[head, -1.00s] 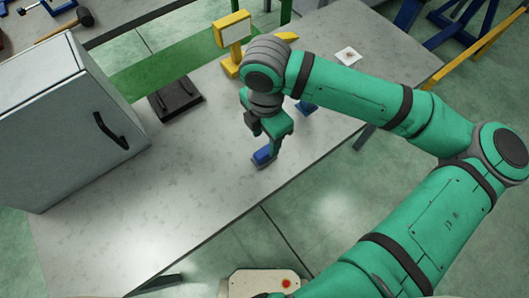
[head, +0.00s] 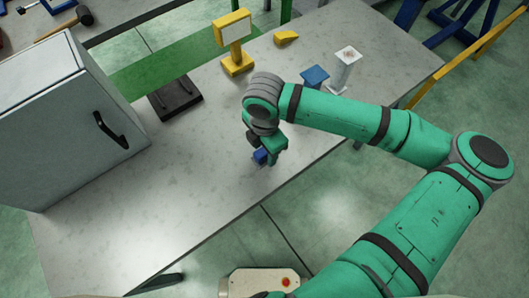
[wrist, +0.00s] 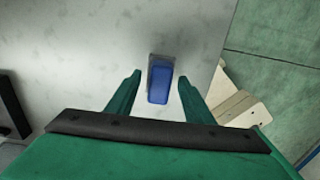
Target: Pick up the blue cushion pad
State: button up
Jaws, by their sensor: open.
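The blue cushion pad (head: 261,156) is a small blue block on the grey table (head: 195,200), near its front edge. My gripper (head: 271,160) is above it, pointing down, and partly hides it in the head view. In the wrist view the pad (wrist: 160,84) lies ahead of and between the two open fingers of my gripper (wrist: 160,88), with a dark grey side or shadow beside it. The fingers stand clear on both sides of it. I cannot tell how much height is left between the fingertips and the pad.
A grey cabinet (head: 60,120) stands on the left of the table. The table's front left is clear.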

aim_at(264, 150)
grip_shut()
jog(key=shift+r, duration=0.1)
jog(key=shift+r, duration=0.4)
notch_tip(264, 150, up, 2)
jog(key=shift+r, duration=0.1)
jog(key=s+d+r, duration=1)
